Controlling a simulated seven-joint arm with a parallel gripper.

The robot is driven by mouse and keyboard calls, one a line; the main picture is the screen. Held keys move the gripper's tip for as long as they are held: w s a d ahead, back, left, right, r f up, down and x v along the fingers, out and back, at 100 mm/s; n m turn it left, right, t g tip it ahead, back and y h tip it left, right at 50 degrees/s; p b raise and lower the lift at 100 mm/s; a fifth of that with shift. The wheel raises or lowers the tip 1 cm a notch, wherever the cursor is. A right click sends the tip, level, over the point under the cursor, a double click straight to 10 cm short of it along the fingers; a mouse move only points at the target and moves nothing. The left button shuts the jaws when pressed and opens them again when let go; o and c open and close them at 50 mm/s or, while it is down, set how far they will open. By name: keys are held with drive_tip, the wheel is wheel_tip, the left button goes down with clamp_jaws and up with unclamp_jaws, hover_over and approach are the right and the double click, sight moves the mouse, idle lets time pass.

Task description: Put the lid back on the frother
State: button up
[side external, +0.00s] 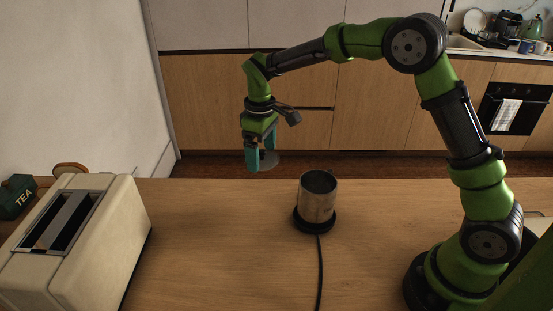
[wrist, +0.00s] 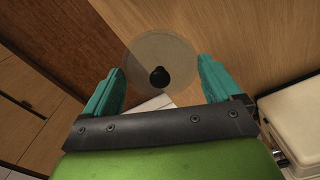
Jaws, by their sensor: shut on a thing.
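The frother (side external: 317,198) is a metal cup, upright and open at the top, on a round black base on the wooden counter. My gripper (side external: 259,160) is up and to the left of the frother in the side view, beyond the counter's far edge in the picture. It is shut on the lid (side external: 269,161), a translucent round disc. In the wrist view, the lid (wrist: 160,48) with its black knob shows between the two teal fingers. Exactly where the fingers touch the lid is hard to see. The lid is apart from the frother.
A cream toaster (side external: 115,235) stands at the left, with a green tea tin (side external: 17,198) behind it. A black cord (side external: 320,270) runs from the frother's base to the near edge. The counter (side external: 220,240) between toaster and frother is clear.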

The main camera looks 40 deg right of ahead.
drive_tip(key=s+d+r+n, duration=0.2)
drive_tip(key=s+r+n, duration=0.4)
drive_tip(key=s+r, duration=0.5)
drive_tip(key=s+f+n, duration=0.4)
drive_tip(key=f+n, duration=0.1)
drive_tip(key=f, duration=0.3)
drive_tip(key=shift+s+d+f, duration=0.25)
drive_tip(key=shift+s+f, duration=0.1)
drive_tip(key=shift+f, duration=0.2)
idle(1.4)
drive_tip(key=o, duration=0.7)
